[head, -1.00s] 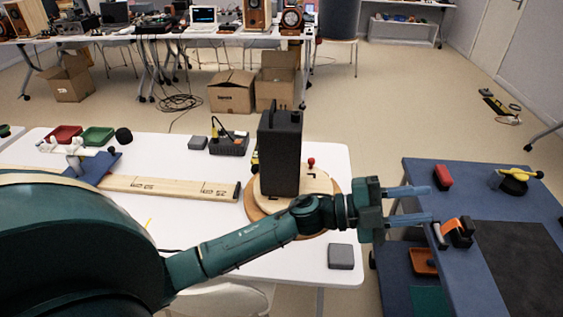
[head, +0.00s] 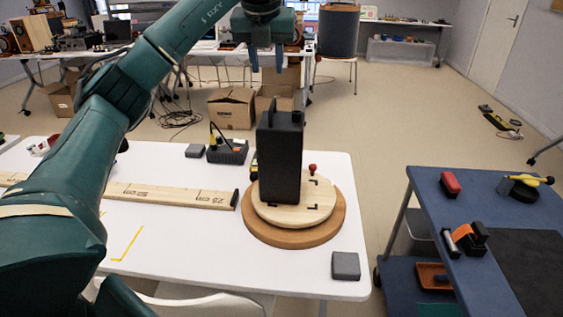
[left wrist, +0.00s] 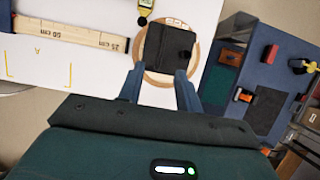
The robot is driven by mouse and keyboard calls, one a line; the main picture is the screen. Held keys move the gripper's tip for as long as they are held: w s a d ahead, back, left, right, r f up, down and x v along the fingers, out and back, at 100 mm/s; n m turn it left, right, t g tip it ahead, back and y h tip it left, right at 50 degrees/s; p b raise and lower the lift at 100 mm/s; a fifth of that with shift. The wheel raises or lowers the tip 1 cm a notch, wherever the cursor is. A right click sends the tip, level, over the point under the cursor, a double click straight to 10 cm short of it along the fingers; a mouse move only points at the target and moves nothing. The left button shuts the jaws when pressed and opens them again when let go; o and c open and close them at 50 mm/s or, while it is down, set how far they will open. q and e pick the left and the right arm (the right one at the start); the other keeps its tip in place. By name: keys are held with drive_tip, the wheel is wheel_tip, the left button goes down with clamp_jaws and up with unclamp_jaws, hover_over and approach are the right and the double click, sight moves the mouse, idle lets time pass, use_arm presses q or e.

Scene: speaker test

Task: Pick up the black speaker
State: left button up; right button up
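The black speaker (head: 281,155) stands upright on a round wooden turntable (head: 322,226) at the right part of the white table. A thin dark handle rises from its top. The left wrist view shows the speaker (left wrist: 168,48) from above, beyond the fingertips. My left gripper (head: 266,68) is raised above the speaker's top with its fingers pointing down. Its fingers are apart and empty, and a gap shows between them and the speaker. In the left wrist view the fingers (left wrist: 160,82) also stand apart. My right gripper is in neither view.
A marked wooden board (head: 170,194) lies left of the turntable. A grey block (head: 345,265) sits near the table's front right corner, and a dark box (head: 228,151) stands behind the board. A blue cart (head: 430,185) with tools stands to the right, across a gap.

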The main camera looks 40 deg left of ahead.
sight(272, 103)
use_arm(q)
drive_tip(key=x, duration=0.7)
drive_tip(key=shift+f, duration=0.25)
drive_tip(key=shift+d+p+x, duration=0.2)
drive_tip(key=shift+p+x, duration=0.2)
drive_tip(key=shift+x, duration=2.3)
drive_tip(key=shift+f, duration=0.1)
drive_tip(key=shift+c, duration=0.4)
clamp_jaws()
drive_tip(key=shift+r, duration=0.2)
